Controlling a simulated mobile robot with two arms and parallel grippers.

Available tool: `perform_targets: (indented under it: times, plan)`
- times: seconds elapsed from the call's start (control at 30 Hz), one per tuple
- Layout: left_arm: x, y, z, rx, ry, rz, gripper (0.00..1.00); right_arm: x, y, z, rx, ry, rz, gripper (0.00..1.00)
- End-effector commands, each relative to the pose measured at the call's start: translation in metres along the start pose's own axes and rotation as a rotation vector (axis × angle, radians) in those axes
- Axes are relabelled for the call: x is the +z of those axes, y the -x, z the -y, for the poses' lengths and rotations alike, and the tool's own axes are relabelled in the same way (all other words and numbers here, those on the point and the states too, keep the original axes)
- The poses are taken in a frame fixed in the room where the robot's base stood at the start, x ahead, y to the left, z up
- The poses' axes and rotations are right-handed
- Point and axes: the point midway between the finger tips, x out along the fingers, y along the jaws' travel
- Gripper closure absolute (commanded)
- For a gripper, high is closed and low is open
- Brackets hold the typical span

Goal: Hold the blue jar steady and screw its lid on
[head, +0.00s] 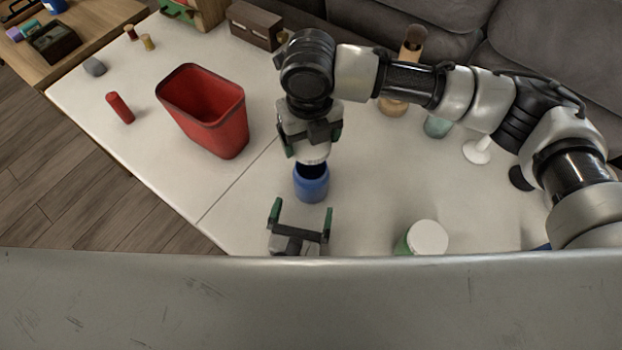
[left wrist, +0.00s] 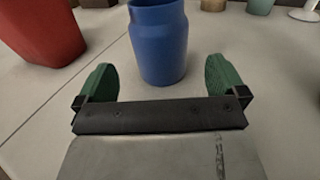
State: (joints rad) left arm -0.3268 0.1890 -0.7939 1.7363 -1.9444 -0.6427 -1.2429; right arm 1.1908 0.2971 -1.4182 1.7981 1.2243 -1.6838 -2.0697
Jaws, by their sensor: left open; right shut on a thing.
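The blue jar (head: 311,187) stands upright on the pale table, its dark open mouth partly visible. My right gripper (head: 311,146) is shut on a whitish lid (head: 312,154), above the jar's mouth and apparently clear of it. My left gripper (head: 301,212) is open, low on the near side of the jar, with its fingers pointing at it. In the left wrist view, the jar (left wrist: 158,45) stands just ahead of the green fingertips, centred between them and untouched.
A red bin (head: 205,115) stands left of the jar. A red cylinder (head: 120,107) and a grey lump (head: 94,66) lie further left. A green jar with a white top (head: 427,238) is at the near right. A wooden box (head: 255,25) and grey sofa (head: 455,45) are behind.

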Motion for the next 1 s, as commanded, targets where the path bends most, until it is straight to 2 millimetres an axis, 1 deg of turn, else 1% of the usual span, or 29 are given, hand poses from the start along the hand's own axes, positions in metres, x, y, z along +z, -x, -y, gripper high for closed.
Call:
perform_targets:
  times: [0.03, 0.2, 0.3, 0.4, 0.57, 0.83, 0.87, 1.0]
  plan:
    - [0.001, -0.012, 0.0, 0.003, 0.002, 0.003, 0.0, 0.0, 0.0, 0.0, 0.0, 0.0, 0.0, 0.43]
    - [0.001, -0.043, 0.0, 0.002, 0.0, 0.001, 0.0, 0.0, 0.0, 0.0, 0.0, 0.0, 0.0, 0.43]
    - [0.0, -0.057, 0.0, 0.002, 0.002, 0.0, 0.0, 0.0, 0.0, 0.0, 0.0, 0.0, 0.0, 0.43]
    - [0.0, -0.067, 0.0, 0.001, 0.002, 0.0, 0.0, 0.0, 0.0, 0.0, 0.0, 0.0, 0.0, 0.43]
    - [0.0, -0.075, 0.0, 0.001, 0.002, -0.001, 0.0, 0.0, 0.0, 0.0, 0.0, 0.0, 0.0, 0.43]
    - [0.0, -0.076, 0.0, 0.0, 0.002, -0.001, 0.0, 0.0, 0.0, 0.0, 0.0, 0.0, 0.0, 0.43]
    - [0.0, -0.076, 0.0, 0.0, 0.002, -0.001, 0.02, 0.0, 0.0, 0.0, 0.0, 0.0, 0.0, 0.43]
    - [0.0, -0.076, 0.0, 0.0, 0.002, -0.001, 0.23, 0.0, 0.0, 0.0, 0.0, 0.0, 0.0, 0.43]
